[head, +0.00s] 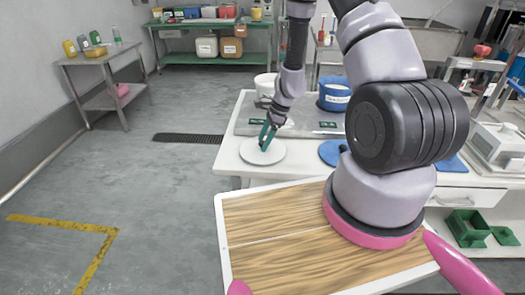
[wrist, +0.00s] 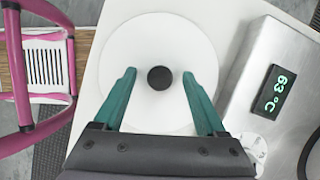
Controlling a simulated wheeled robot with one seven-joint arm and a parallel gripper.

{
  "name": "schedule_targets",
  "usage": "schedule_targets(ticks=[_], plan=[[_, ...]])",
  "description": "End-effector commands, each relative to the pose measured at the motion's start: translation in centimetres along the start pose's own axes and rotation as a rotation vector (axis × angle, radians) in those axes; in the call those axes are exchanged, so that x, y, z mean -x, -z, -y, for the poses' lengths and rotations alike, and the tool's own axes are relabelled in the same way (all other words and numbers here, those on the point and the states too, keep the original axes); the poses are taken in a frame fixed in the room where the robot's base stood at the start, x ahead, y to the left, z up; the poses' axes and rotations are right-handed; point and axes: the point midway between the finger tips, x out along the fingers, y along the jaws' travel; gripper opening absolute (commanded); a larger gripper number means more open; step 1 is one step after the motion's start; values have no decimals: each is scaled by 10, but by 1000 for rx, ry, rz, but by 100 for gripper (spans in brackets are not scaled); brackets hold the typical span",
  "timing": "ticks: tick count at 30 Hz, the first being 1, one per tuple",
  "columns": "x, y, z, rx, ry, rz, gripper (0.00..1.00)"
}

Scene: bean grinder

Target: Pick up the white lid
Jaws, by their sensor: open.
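The white lid (head: 262,154) is a flat round disc lying on the white table near its left end. In the wrist view the lid (wrist: 125,50) shows a dark round knob (wrist: 160,78) at its middle. My gripper (head: 267,136) is over the lid in the head view. Its two green fingers are spread in the wrist view (wrist: 160,84), one on each side of the knob, with clear gaps to it. Nothing is held. I cannot tell how high the fingertips are above the lid.
A metal hotplate with a green display (wrist: 278,90) is close to the right of the lid. A blue lid (head: 331,151) lies farther right, and a white pot (head: 265,84) and a blue pot (head: 335,94) stand behind. The table's left edge is near.

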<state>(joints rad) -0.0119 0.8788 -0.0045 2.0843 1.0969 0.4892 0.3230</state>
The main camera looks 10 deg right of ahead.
Motion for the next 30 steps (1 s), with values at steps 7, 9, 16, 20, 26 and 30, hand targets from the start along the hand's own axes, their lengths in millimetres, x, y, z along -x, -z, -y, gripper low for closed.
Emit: schedule_targets(ticks=[7, 9, 16, 20, 26, 30], plan=[[0, 0, 0, 0, 0, 0, 0], [0, 0, 0, 0, 0, 0, 0], [3, -1, 0, 1, 1, 0, 0], [19, -8, 1, 2, 3, 0, 0], [57, -24, 1, 3, 4, 0, 0], [78, -33, 1, 3, 3, 0, 0]])
